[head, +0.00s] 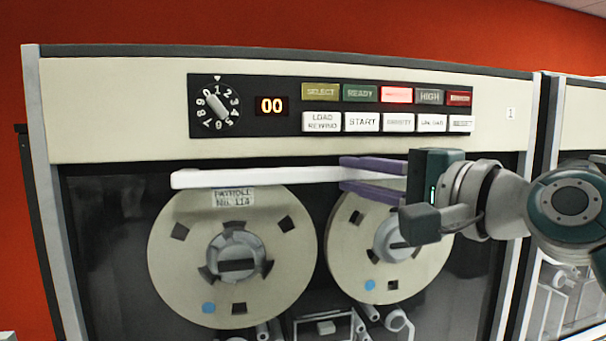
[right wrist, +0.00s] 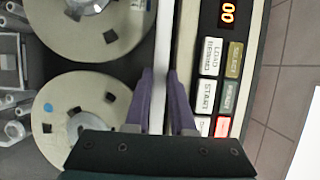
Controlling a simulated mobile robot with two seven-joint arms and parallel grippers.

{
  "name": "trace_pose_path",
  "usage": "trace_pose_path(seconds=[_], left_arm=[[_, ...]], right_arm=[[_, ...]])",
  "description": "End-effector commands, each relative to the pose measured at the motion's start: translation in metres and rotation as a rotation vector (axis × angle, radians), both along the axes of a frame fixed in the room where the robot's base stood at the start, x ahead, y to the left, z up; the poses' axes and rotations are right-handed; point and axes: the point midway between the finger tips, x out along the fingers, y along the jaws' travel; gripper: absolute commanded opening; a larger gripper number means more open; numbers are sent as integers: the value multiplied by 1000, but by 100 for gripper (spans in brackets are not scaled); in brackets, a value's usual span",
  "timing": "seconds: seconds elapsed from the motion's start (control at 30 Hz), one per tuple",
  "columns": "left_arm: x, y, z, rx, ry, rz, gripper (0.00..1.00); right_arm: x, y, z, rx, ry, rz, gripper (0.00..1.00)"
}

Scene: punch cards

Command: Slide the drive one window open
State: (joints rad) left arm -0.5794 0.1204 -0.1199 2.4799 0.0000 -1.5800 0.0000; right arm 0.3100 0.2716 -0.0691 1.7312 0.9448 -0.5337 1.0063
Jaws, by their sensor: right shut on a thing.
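The drive (head: 110,100) marked 1 is a cream cabinet with a dark glass window (head: 105,220) in its front. A long white handle bar (head: 260,177) runs level across the top of the window. My right gripper (head: 345,176) comes in from the right, with its purple fingers above and below the bar. In the right wrist view the fingers (right wrist: 164,85) are shut on the bar, one on each side. Two tape reels show behind the glass, the left reel (head: 275,240) labelled PAYROLL NO. 114 and the right reel (head: 350,250). My left gripper is not in view.
Above the window is a black control panel (head: 285,122) with a dial, a red 00 display and two rows of buttons. A second cabinet (head: 580,110) stands close on the right. An orange-red wall is behind.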

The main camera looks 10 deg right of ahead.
Motion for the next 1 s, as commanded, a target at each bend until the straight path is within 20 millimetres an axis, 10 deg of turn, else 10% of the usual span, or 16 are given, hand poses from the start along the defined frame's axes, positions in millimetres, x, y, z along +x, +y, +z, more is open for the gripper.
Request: trace_pose_path(seconds=[0.37,1.0], left_arm=[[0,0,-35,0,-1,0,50],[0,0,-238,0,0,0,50]], right_arm=[[0,0,-41,-1,5,0,0],[0,0,-266,-2,5,0,0]])
